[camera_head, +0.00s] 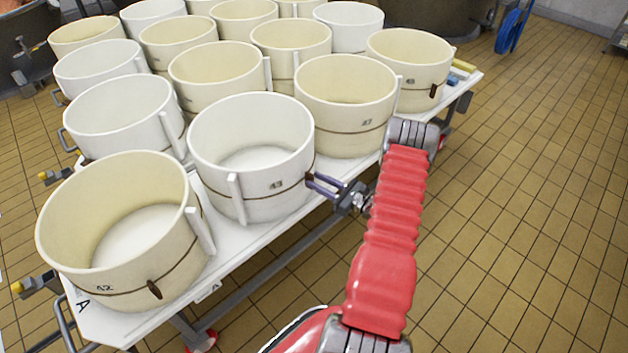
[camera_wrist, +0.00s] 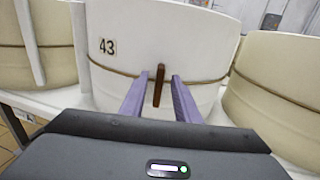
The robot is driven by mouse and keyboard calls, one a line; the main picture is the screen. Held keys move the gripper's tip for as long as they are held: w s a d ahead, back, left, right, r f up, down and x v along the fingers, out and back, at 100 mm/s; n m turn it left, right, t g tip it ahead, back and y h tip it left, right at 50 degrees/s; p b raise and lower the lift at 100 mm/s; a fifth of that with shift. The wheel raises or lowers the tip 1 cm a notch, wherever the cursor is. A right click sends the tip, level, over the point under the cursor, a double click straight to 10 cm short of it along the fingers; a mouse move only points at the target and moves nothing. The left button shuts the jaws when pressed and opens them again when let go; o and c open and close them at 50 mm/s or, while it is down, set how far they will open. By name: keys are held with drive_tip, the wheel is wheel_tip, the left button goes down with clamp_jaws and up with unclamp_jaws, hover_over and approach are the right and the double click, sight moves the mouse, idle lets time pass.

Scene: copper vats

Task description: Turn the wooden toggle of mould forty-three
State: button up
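Mould forty-three (camera_head: 225,160) is a white round mould in the front row, with a dark 43 on its wall. It also fills the middle of the wrist view (camera_wrist: 205,55). Its brown wooden toggle (camera_wrist: 158,86) stands upright on the cord around the wall, to the right of the number. In the head view the toggle (camera_head: 308,180) is small and partly hidden by the fingertips. My gripper (camera_head: 318,184) is open at the mould's right side. In the wrist view its two purple fingers (camera_wrist: 159,82) stand either side of the toggle, with a gap at each side.
Mould 42 (camera_head: 115,230), cream with its own toggle, stands at front left. Cream mould 47 (camera_head: 345,92) stands behind and right. Several more moulds crowd the white table (camera_head: 250,235). Tiled floor (camera_head: 530,170) is clear to the right.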

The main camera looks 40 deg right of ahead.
drive_tip(key=shift+x, duration=1)
drive_tip(key=shift+c, duration=0.6)
clamp_jaws()
